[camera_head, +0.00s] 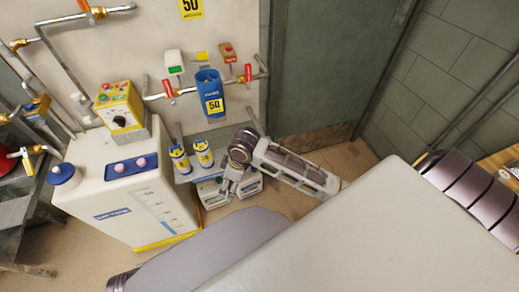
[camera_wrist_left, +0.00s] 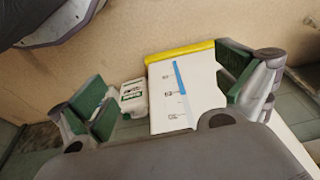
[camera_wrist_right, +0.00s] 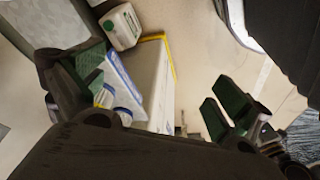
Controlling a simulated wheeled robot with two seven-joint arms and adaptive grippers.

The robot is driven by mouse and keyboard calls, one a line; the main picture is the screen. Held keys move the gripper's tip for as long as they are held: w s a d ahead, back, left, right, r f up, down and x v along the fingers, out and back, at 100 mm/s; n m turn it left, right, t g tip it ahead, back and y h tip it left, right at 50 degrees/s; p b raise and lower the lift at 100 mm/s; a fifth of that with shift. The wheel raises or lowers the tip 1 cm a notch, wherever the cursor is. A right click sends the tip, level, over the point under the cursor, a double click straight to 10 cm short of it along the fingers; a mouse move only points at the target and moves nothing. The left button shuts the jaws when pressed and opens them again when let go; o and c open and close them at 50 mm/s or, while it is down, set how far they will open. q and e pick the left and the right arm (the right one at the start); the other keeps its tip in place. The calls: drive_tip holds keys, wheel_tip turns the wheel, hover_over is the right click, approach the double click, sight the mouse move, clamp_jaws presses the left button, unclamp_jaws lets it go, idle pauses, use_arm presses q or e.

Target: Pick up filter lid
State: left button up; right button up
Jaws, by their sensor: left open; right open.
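A blue filter housing (camera_head: 209,95) with a yellow "50" label hangs upright on the wall pipes. No separate filter lid can be told apart with certainty; a round blue cap (camera_head: 63,174) sits on the white tank's left corner. My right gripper (camera_head: 228,187) is low, below the housing and beside two labelled blue-and-white containers (camera_head: 203,152). In the right wrist view its green-padded fingers (camera_wrist_right: 158,88) are apart, with nothing clearly held. My left gripper (camera_wrist_left: 165,88) is open in the left wrist view, its fingers apart with the tank behind them; it does not show clearly in the head view.
The white tank (camera_head: 135,200) with a yellow control box (camera_head: 120,105) stands at the left. Red-handled valves (camera_head: 168,88) flank the housing. White jugs (camera_head: 248,186) stand on the floor by my right gripper. A grey door (camera_head: 330,70) is at the right.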

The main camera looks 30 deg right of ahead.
use_arm(q)
drive_tip(key=s+f, duration=0.3)
drive_tip(key=f, duration=0.6)
drive_tip(key=s+f, duration=0.2)
drive_tip(key=f, duration=0.7)
drive_tip(key=shift+s+a+f+g, duration=0.25)
drive_tip(key=shift+s+g, duration=0.15)
use_arm(e)
drive_tip(key=w+d+r, duration=0.3)
drive_tip(key=w+d, duration=0.1)
drive_tip(key=d, duration=0.2)
drive_tip(key=w+d+r+n+g+h, duration=0.1)
drive_tip(key=w+d+r, duration=0.2)
drive_tip(key=d, duration=0.3)
drive_tip(key=w+d+r+g+h, duration=0.1)
drive_tip(key=w+d+r, duration=0.2)
drive_tip(key=d, duration=0.4)
drive_tip(key=shift+w+r, duration=0.3)
drive_tip(key=shift+w, duration=0.55)
wheel_tip(320, 180, down, 7)
drive_tip(key=shift+r+b, duration=0.1)
drive_tip(key=shift+b, duration=0.7)
drive_tip(key=shift+f, duration=0.9)
use_arm(q)
drive_tip(key=r, duration=0.1)
drive_tip(key=w+d+r, duration=0.1)
drive_tip(key=r, duration=0.3)
drive_tip(key=shift+w+d, duration=0.2)
drive_tip(key=shift+d, duration=0.2)
